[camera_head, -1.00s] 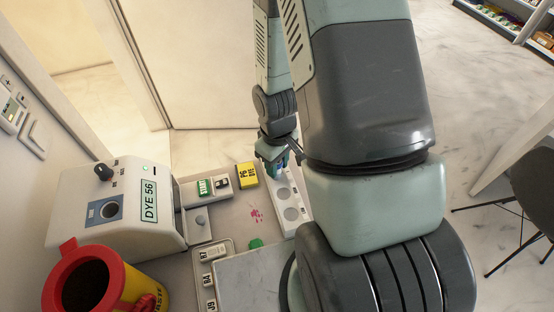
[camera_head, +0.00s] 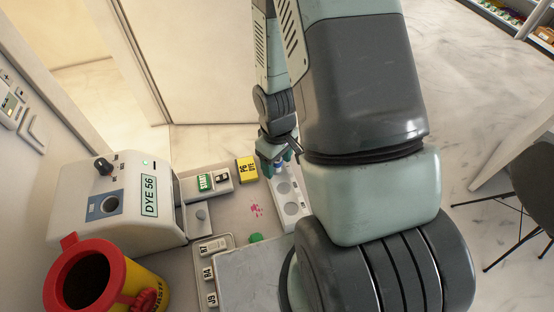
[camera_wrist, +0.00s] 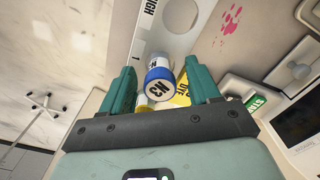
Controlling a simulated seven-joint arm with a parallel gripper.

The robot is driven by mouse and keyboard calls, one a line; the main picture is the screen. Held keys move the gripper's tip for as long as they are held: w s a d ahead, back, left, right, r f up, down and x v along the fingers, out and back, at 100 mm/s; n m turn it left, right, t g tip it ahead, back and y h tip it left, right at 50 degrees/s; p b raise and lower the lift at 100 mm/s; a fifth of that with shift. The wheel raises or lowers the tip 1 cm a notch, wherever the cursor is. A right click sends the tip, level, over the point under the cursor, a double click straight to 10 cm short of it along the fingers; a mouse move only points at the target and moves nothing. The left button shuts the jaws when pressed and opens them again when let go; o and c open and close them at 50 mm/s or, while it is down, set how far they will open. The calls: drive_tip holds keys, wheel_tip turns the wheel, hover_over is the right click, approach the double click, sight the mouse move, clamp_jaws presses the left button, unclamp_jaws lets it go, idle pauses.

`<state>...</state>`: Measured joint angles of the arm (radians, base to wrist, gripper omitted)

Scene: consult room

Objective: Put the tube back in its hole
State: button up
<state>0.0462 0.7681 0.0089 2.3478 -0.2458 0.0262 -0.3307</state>
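The tube (camera_wrist: 158,72) has a blue cap marked N3 and a white label. It stands at the far end of the white rack (camera_wrist: 172,40), its lower end hidden from view. In the head view the tube's blue part (camera_head: 281,165) shows between my fingers. My gripper (camera_wrist: 162,88) has one green finger on each side of the cap, with a visible gap on both sides, so it looks open around the tube. In the head view my gripper (camera_head: 276,165) is low over the rack (camera_head: 291,208), which shows round empty-looking holes nearer the camera.
A yellow P6 DYE block (camera_head: 247,170) and a START switch box (camera_head: 206,183) sit left of the rack. The DYE 56 machine (camera_head: 120,205) and a red-rimmed yellow waste bin (camera_head: 154,272) stand further left. A labelled tray (camera_head: 228,239) and green piece (camera_head: 255,237) lie nearer.

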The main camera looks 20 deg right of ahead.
wheel_tip(320, 180, up, 11)
drive_tip(key=shift+f, duration=0.1)
idle(0.6)
idle(0.3)
wheel_tip(320, 180, up, 15)
drive_tip(key=s+m+t, duration=0.2)
drive_tip(key=s+a+r+m+t, duration=0.1)
drive_tip(key=s+r+m+t, duration=0.2)
drive_tip(key=s+r, duration=0.7)
wheel_tip(320, 180, up, 3)
drive_tip(key=shift+s+a+f+m+t, duration=0.2)
drive_tip(key=shift+a+m+t, duration=0.1)
drive_tip(key=shift+a+m, duration=0.1)
